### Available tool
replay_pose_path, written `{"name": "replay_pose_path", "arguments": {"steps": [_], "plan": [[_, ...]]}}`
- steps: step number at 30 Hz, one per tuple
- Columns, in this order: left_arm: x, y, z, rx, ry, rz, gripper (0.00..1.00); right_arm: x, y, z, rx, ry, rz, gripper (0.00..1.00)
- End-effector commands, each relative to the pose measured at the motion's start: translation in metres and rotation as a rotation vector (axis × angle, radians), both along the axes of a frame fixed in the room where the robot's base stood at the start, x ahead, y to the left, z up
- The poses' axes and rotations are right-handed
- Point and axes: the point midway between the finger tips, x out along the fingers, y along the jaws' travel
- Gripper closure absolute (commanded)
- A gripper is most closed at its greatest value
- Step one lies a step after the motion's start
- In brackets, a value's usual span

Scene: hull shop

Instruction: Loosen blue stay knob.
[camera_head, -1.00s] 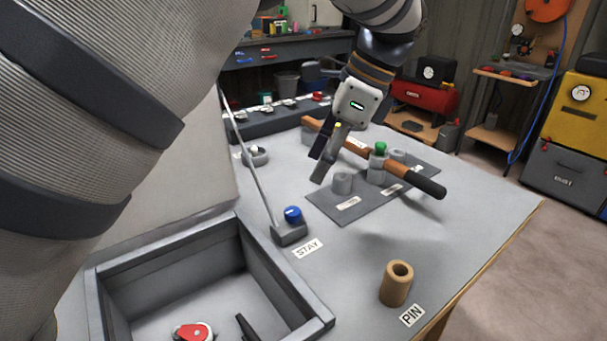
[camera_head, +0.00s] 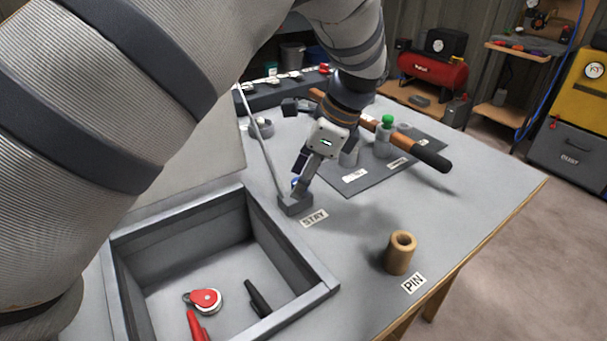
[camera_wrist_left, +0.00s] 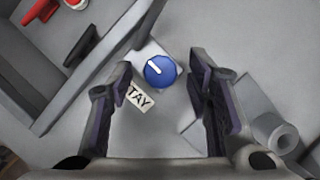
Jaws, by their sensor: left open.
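The blue stay knob (camera_wrist_left: 160,71) shows in the left wrist view as a round blue cap with a white mark, on a grey base block. In the head view the base block (camera_head: 295,205) stands at the foot of a thin grey rod, and the knob is mostly hidden behind my fingers. My left gripper (camera_head: 300,182) is open above the knob. In the left wrist view its fingers (camera_wrist_left: 163,95) stand apart to the left and right of the knob, with a gap on both sides. The STAY label (camera_head: 313,218) lies beside the block. My right gripper is not in view.
A grey open tray (camera_head: 323,277) holds a red and white pulley (camera_head: 205,299), a red tool and a dark piece. A tan cylinder (camera_head: 398,255) stands by the PIN label. A grey plate (camera_head: 350,183) with cylinders and a long wooden-handled bar (camera_head: 400,142) lies behind.

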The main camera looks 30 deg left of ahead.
Motion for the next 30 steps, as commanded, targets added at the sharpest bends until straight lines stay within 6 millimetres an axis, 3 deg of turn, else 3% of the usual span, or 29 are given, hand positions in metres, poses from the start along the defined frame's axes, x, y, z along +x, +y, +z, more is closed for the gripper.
{"name": "replay_pose_path", "arguments": {"steps": [1, 7, 19, 30], "plan": [[0.0, 0.0, 0.0001, 0.0, 0.0, 0.0, 0.54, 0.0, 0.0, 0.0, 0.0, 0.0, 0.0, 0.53], [0.0, -0.0001, 0.0002, 0.0, 0.0, 0.0, 1.0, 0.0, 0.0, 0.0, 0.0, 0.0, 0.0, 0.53], [0.0008, 0.0001, -0.0006, -0.001, 0.002, 0.056, 1.0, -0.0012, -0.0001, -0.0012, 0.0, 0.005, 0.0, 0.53], [0.003, 0.0017, -0.002, -0.001, 0.003, 0.345, 1.0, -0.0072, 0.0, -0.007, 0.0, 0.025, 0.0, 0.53]]}}
